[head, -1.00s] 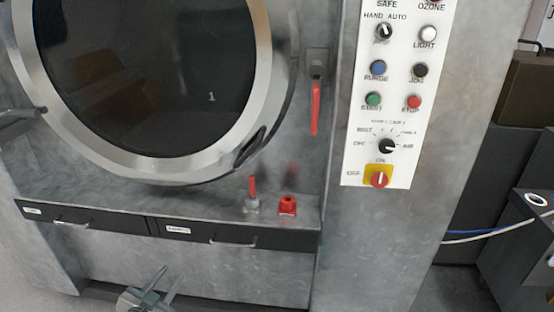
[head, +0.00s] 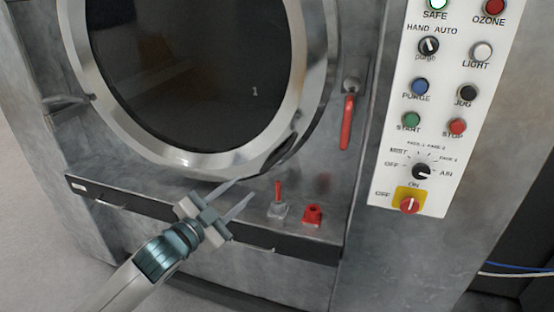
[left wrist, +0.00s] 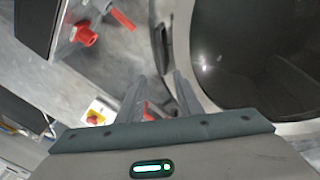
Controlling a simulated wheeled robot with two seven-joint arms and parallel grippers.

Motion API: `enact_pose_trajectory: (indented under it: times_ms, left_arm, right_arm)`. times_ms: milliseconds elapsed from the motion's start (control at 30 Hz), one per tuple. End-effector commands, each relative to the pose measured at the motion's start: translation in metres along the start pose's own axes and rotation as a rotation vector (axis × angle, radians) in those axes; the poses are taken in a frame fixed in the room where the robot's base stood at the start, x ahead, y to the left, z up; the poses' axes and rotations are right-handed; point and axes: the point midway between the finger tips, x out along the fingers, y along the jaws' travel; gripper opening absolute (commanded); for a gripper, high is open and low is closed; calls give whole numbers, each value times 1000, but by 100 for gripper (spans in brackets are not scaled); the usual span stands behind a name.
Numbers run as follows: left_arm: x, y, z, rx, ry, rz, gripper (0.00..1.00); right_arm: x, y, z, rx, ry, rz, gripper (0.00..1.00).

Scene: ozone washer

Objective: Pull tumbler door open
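The round tumbler door (head: 185,160) has a wide silver rim around dark glass and looks shut in the head view. A dark recessed grip (head: 281,153) sits at the rim's lower right. My left gripper (head: 246,192) is open and empty, in front of and below the rim, left of the dark grip. In the left wrist view the two fingers (left wrist: 157,88) stand apart, with the door rim (left wrist: 205,98) beyond them and the dark grip (left wrist: 164,47) near their tips. Contact does not show. My right gripper is not in view.
A red lever (head: 347,123) is right of the door. Below it are a small red-handled valve (head: 278,205) and a red fitting (head: 312,215) on the ledge. A control panel (head: 440,105) stands at the right.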

Motion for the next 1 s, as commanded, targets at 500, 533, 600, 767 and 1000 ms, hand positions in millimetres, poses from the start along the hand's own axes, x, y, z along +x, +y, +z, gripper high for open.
enact_pose_trajectory:
  times_ms: [500, 533, 600, 767, 1000]
  left_arm:
    - [68, -2, -3, -1, 0, -1, 33]
    - [73, -2, -3, -1, 0, -1, 33]
    - [85, -2, -3, -1, 0, 0, 33]
    - [112, -2, -2, -1, -1, 0, 33]
    - [148, -1, -2, 0, -1, 0, 33]
  right_arm:
    - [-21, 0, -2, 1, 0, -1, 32]
    - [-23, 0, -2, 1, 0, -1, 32]
    - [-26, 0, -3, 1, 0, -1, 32]
    - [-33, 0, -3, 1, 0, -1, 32]
    - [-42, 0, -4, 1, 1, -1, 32]
